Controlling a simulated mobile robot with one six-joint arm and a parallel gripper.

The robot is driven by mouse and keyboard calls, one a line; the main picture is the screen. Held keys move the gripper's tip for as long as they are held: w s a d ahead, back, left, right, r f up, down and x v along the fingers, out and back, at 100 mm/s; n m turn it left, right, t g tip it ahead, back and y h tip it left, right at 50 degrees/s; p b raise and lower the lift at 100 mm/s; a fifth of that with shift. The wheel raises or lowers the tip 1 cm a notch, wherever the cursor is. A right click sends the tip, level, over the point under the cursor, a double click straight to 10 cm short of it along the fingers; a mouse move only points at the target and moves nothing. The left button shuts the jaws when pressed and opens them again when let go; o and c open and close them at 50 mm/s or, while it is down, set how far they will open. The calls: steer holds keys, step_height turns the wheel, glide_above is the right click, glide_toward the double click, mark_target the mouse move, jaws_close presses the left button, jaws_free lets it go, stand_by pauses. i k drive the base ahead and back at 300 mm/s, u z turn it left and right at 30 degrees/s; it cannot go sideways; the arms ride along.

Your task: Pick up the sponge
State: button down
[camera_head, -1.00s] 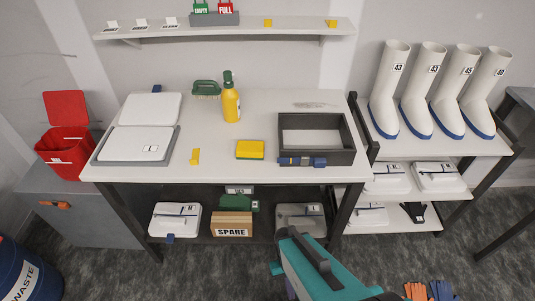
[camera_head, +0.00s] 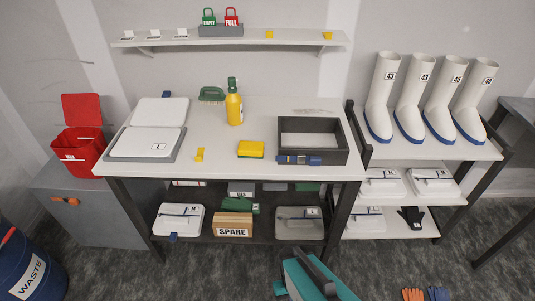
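The sponge (camera_head: 251,149) is a yellow block with a dark green underside. It lies flat on the white bench top (camera_head: 222,157), near the front edge and left of the dark grey tray. My gripper (camera_head: 285,285) is a teal and dark grey shape at the bottom of the view, low in front of the bench and well apart from the sponge. Its fingertips are not clear, so I cannot tell whether it is open or shut.
A yellow bottle (camera_head: 234,108) and green brush (camera_head: 211,94) stand behind. A small yellow piece (camera_head: 200,154) and white lidded boxes (camera_head: 147,143) are to the left.

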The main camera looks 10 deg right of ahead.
mark_target(246, 149)
steer(key=z, duration=0.05)
steer(key=k, duration=0.4)
steer(key=u, duration=0.2)
steer(key=i, duration=1.45)
steer(key=z, duration=0.05)
